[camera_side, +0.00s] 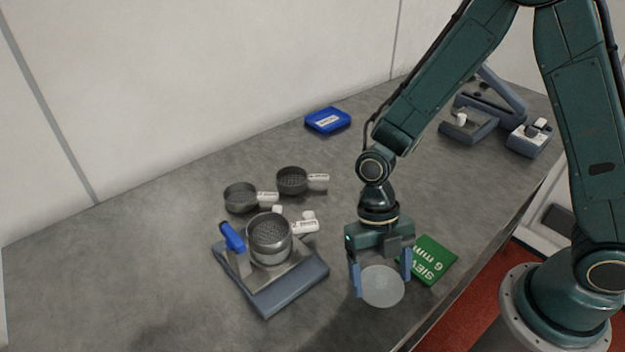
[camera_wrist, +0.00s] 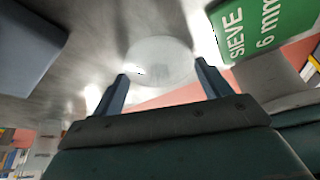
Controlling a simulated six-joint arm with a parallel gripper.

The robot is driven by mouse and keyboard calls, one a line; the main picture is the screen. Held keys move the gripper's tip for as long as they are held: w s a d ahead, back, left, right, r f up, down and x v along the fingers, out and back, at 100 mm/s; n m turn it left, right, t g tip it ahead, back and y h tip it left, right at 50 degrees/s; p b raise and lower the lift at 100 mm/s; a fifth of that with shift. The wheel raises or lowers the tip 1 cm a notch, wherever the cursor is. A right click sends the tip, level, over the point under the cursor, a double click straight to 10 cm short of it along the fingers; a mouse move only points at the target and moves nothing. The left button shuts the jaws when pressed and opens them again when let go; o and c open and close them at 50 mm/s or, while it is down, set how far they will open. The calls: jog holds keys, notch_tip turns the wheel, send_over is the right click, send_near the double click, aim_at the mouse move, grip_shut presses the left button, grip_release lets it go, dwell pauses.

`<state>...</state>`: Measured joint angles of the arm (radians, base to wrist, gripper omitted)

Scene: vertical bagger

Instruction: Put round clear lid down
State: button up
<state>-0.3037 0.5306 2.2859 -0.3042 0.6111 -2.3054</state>
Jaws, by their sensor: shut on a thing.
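The round clear lid (camera_side: 383,287) is a pale, see-through disc near the table's front edge in the side view. My gripper (camera_side: 381,280) is shut on it, with one blue-grey finger on each side of the disc. In the wrist view the lid (camera_wrist: 160,62) shows between and just beyond the fingertips (camera_wrist: 161,78). I cannot tell for certain whether the lid touches the table or hangs a little above it.
A green "SIEVE 6 mm" card (camera_side: 431,260) lies right of my gripper. A grey-blue stand (camera_side: 287,290) holding a metal sieve cup (camera_side: 269,240) is to the left. Two more cups (camera_side: 241,198) (camera_side: 293,181) and a blue box (camera_side: 328,121) lie behind. The left table surface is clear.

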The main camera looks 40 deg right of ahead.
jog(key=shift+f, duration=0.2)
jog(key=o, duration=1)
jog(key=shift+r, duration=0.1)
jog(key=v, duration=1.2)
